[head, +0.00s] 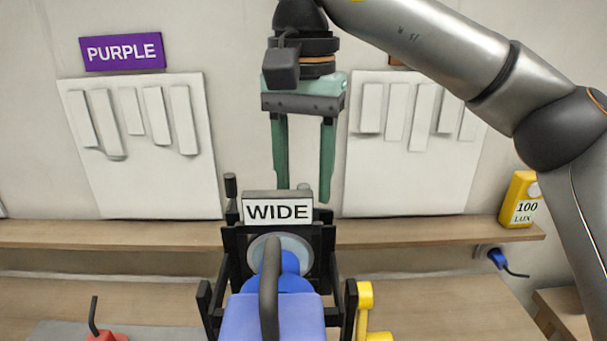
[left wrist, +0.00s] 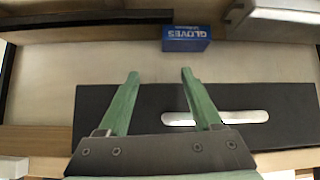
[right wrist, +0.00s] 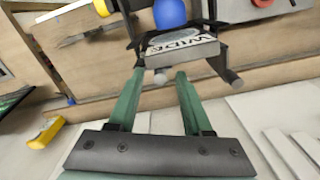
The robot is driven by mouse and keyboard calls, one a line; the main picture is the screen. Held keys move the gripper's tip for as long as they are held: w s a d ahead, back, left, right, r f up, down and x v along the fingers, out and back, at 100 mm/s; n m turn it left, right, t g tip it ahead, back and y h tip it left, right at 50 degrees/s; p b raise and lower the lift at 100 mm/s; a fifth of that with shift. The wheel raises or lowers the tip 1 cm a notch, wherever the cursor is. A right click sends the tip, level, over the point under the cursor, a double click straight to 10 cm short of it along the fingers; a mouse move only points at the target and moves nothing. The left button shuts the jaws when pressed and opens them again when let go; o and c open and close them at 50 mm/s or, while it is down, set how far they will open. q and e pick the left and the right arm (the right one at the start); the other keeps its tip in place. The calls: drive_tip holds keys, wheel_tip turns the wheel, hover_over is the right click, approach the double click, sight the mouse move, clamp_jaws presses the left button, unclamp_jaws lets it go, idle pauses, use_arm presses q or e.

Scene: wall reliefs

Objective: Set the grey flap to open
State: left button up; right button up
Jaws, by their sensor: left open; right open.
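I cannot make out a part that is surely the grey flap. My right gripper (head: 303,190) is open and empty, its fingers pointing down in front of the wall. In the head view its tips appear just above a WIDE sign (head: 277,211). In the right wrist view the open fingers (right wrist: 158,75) point toward that sign (right wrist: 182,52), with a visible space between the fingers. My left gripper (left wrist: 160,73) is open and empty above a black panel (left wrist: 272,98) with a pale slot; it is not seen in the head view.
White slatted reliefs (head: 145,190) (head: 385,190) hang on the wall, with a PURPLE sign (head: 122,52) above the left one. A wooden shelf (head: 420,233) runs below. A yellow LUX box (head: 519,200) stands at its right end. A blue GLOVES box (left wrist: 186,38) lies beyond my left gripper.

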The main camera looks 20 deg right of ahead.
clamp_jaws()
idle(0.3)
idle(0.3)
